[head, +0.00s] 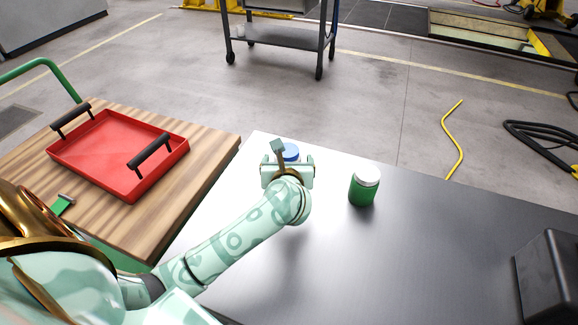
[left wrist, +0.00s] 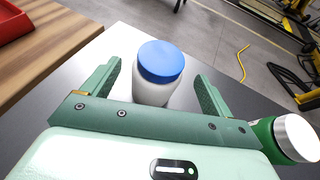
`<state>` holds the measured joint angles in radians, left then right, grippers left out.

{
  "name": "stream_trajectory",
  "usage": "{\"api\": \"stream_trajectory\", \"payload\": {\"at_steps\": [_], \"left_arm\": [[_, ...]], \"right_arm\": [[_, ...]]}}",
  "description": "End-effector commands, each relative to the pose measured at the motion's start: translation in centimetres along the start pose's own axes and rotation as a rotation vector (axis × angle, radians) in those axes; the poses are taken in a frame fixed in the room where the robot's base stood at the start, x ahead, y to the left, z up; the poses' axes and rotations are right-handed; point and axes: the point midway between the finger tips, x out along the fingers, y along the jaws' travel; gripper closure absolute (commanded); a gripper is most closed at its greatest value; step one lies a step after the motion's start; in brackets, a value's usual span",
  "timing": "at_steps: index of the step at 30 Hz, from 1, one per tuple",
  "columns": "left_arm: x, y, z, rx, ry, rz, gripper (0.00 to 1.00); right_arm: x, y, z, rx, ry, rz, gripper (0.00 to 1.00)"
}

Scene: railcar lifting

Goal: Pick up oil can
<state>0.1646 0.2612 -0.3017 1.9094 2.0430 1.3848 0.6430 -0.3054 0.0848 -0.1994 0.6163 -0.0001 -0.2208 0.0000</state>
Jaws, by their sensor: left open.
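A white can with a blue lid (left wrist: 160,66) stands upright on the dark metal table (head: 420,265). My left gripper (head: 288,163) is open, with one finger on each side of the white can in the left wrist view (left wrist: 156,80). I see a gap at the fingers, and the can's lower part is hidden by the gripper. A green can with a white lid (head: 364,188) stands upright to the right. I cannot tell from labels which is the oil can. My right gripper is not in view.
A red tray with black handles (head: 95,150) sits on a wooden-topped cart (head: 215,150) at the left. A black box-like object (head: 548,275) stands at the table's right edge. A grey trolley (head: 285,38) is on the floor beyond. The table's middle is clear.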

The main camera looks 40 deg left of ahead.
Motion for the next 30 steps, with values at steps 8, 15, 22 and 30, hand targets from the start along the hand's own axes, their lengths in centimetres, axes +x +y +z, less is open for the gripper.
{"api": "stream_trajectory", "payload": {"at_steps": [8, 15, 22, 30], "left_arm": [[3.0, 0.1, -0.5, 0.001, 0.0, 0.002, 0.14], [6.2, 0.1, -0.6, 0.001, 0.0, 0.0, 0.14], [6.3, 0.1, -0.4, 0.0, 0.0, 0.0, 0.14], [6.2, 0.1, -0.3, -0.001, -0.002, -0.001, 0.72]], "right_arm": [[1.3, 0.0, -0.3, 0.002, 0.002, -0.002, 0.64], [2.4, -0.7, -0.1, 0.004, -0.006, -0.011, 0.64], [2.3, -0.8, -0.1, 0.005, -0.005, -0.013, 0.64], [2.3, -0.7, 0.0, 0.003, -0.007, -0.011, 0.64]]}}
